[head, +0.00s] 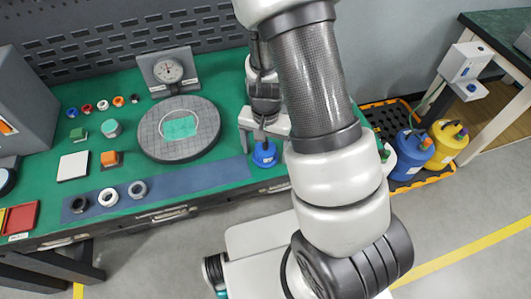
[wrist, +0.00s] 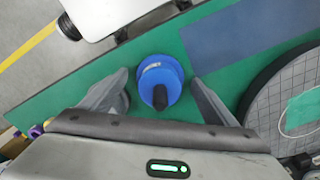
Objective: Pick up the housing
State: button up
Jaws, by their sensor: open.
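A blue round part with a dark upright stem, apparently the housing (head: 264,156), stands on the green bench top near its front edge, right of the blue mat. In the wrist view the housing (wrist: 152,71) lies between the two fingers, with a clear gap on each side. My gripper (head: 264,133) points down just above it in the head view. My gripper (wrist: 159,76) is open and holds nothing. The arm hides part of the bench to the right.
A round grey plate (head: 152,146) with a green patch lies left of my gripper, a dial gauge (head: 168,71) behind it. Several rings lie on the blue mat (head: 175,187). Blue (head: 409,160) and yellow (head: 442,153) containers stand in a tray at right.

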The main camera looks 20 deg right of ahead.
jog(key=c, duration=1.7)
jog(key=shift+r, duration=0.15)
